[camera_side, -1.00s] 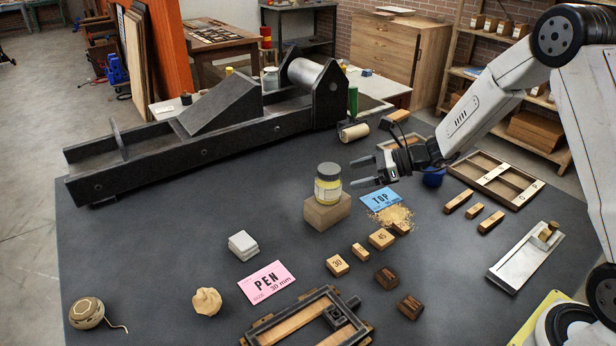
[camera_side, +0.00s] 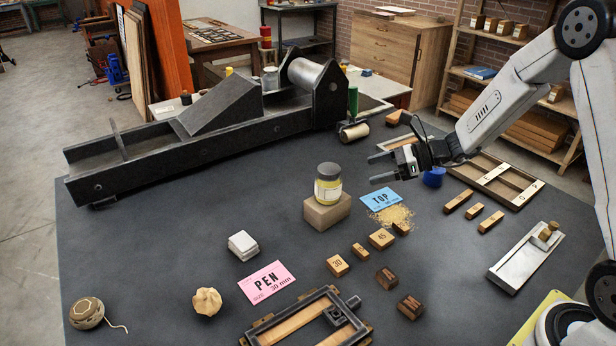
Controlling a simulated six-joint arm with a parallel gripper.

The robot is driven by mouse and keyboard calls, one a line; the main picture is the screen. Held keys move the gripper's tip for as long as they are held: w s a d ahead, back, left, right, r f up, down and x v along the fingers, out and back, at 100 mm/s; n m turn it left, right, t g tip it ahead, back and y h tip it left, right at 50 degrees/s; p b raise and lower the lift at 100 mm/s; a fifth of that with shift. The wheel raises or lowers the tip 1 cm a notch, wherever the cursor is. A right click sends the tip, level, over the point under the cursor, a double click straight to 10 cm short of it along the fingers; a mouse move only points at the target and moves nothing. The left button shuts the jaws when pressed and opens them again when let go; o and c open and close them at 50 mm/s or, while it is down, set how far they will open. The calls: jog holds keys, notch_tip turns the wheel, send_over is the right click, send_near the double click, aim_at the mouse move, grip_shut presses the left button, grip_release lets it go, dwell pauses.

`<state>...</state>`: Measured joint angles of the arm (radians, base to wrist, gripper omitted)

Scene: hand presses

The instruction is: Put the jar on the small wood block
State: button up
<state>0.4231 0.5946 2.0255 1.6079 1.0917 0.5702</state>
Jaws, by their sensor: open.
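The jar (camera_side: 328,188) has a dark lid, a pale label and yellow contents. It stands upright on top of the small wood block (camera_side: 326,212), a plain light-brown block near the middle of the dark table. My gripper (camera_side: 370,170) is open, with its two fingers pointing left toward the jar. It is to the right of the jar, apart from it, with nothing between the fingers.
A large dark press (camera_side: 205,140) runs along the back left. A blue TOP card (camera_side: 380,199) and a heap of shavings (camera_side: 392,217) lie right of the block. Several small wood blocks lie in front.

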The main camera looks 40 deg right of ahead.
jog(key=s+a+n+g+h, duration=0.1)
jog(key=s+n+g+h, duration=0.1)
jog(key=s+n, duration=0.4)
jog(key=s+a+f+n+g+h, duration=0.1)
jog(key=s+n+h, duration=0.3)
jog(key=n, duration=0.7)
jog(key=s+a+f+n+g+h, duration=0.1)
jog(key=s+a+n+g+h, duration=0.1)
jog(key=s+n, duration=0.6)
jog(key=shift+s+n+g+h, duration=0.3)
jog(key=shift+n+g+h, duration=0.25)
jog(key=shift+h, duration=0.55)
